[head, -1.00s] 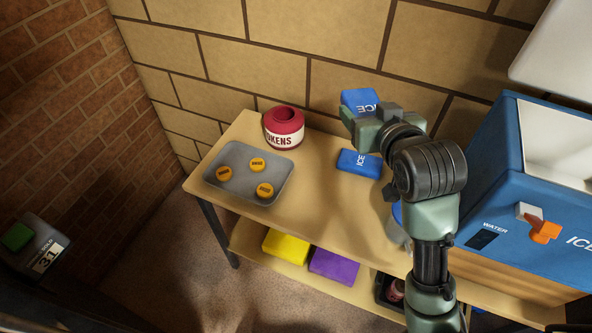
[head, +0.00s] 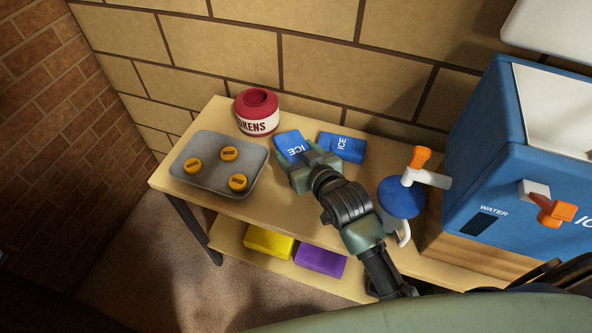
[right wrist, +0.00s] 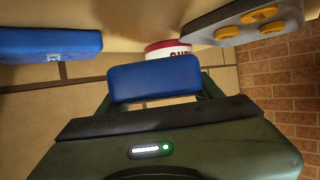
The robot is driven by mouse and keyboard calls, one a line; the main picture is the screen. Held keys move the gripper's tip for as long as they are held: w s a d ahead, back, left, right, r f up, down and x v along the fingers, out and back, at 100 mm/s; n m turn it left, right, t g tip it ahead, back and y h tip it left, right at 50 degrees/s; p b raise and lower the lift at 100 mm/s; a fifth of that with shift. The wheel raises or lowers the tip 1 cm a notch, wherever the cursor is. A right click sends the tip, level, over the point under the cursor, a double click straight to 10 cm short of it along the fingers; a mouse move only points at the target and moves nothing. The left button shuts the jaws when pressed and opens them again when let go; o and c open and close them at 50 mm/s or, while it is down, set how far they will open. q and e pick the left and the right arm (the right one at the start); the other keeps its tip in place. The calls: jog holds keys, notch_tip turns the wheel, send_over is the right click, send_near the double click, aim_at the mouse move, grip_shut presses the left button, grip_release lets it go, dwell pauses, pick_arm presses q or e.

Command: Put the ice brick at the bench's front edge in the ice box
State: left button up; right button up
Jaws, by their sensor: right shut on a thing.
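My right gripper (head: 303,168) is shut on a blue ice brick (head: 290,146), which it holds over the middle of the bench (head: 222,212). The held brick also shows between the fingers in the right wrist view (right wrist: 153,78). I cannot tell whether it touches the bench top. A second blue ice brick (head: 342,147) lies flat just right of it, towards the wall, and shows at the left of the right wrist view (right wrist: 45,44). The blue ice box (head: 480,165) stands at the right, its lid (head: 555,32) up and its white inside (head: 555,110) open. My left gripper is not in view.
A red tokens tub (head: 257,112) stands left of the held brick. A grey tray (head: 205,186) with yellow discs lies at the left end. A blue-topped jug (head: 400,198) with a white and orange tap stands between arm and ice box. Yellow and purple blocks sit on the lower shelf.

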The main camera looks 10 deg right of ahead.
jog(key=shift+f+b, duration=0.35)
jog(key=shift+f, duration=3.1)
jog(key=shift+f, duration=0.1)
jog(key=o, duration=1.7)
jog(key=shift+f, duration=0.1)
jog(key=shift+o, duration=0.2)
